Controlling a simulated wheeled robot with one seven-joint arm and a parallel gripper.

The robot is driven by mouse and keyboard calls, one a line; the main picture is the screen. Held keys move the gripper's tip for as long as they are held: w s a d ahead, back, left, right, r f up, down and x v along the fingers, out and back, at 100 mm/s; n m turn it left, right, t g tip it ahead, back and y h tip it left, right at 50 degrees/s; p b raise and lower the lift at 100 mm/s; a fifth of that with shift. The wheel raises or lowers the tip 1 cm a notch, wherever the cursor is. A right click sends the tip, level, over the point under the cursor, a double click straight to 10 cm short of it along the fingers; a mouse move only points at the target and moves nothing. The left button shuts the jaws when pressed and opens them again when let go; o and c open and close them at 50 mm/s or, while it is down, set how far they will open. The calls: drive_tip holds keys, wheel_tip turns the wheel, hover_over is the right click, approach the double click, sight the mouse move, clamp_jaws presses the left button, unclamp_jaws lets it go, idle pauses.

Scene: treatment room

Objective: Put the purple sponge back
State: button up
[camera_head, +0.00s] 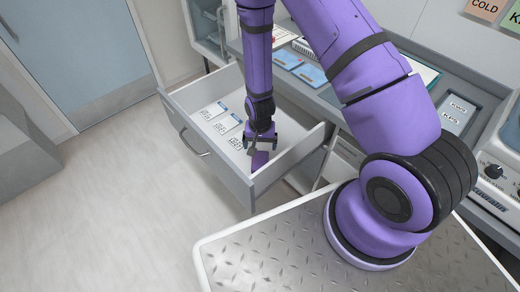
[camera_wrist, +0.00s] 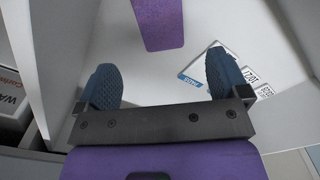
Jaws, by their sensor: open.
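The purple sponge (camera_head: 260,160) lies inside the open white drawer (camera_head: 222,172), near its front corner. In the wrist view the sponge (camera_wrist: 160,22) is a flat purple strip at the top, cut off by the frame edge. My gripper (camera_head: 260,143) points down into the drawer just above the sponge. In the wrist view my gripper (camera_wrist: 163,78) has its two blue-padded fingers wide apart with nothing between them. The sponge appears beyond the fingertips, apart from them. Whether the sponge touches the drawer wall is unclear.
Several white printed cards (camera_head: 228,124) lie in the drawer beside the sponge; some show in the wrist view (camera_wrist: 210,72). The drawer walls stand close around my gripper. A counter (camera_head: 462,83) with trays and a blue-labelled panel runs behind. The floor (camera_head: 130,200) at left is clear.

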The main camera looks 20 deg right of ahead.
drive_tip(key=shift+r, duration=0.4)
drive_tip(key=shift+r, duration=0.1)
wheel_tip(320, 180, up, 32)
drive_tip(key=d+n+t, duration=0.3)
drive_tip(key=s+d+r+n+t, duration=0.1)
drive_tip(key=s+d+r, duration=0.1)
drive_tip(key=s+r, duration=0.8)
drive_tip(key=s+d+r+n+t, duration=0.1)
drive_tip(key=s+d+r, duration=0.1)
drive_tip(key=s+r, duration=0.7)
drive_tip(key=shift+s+r, duration=0.4)
drive_tip(key=shift+s, duration=0.6)
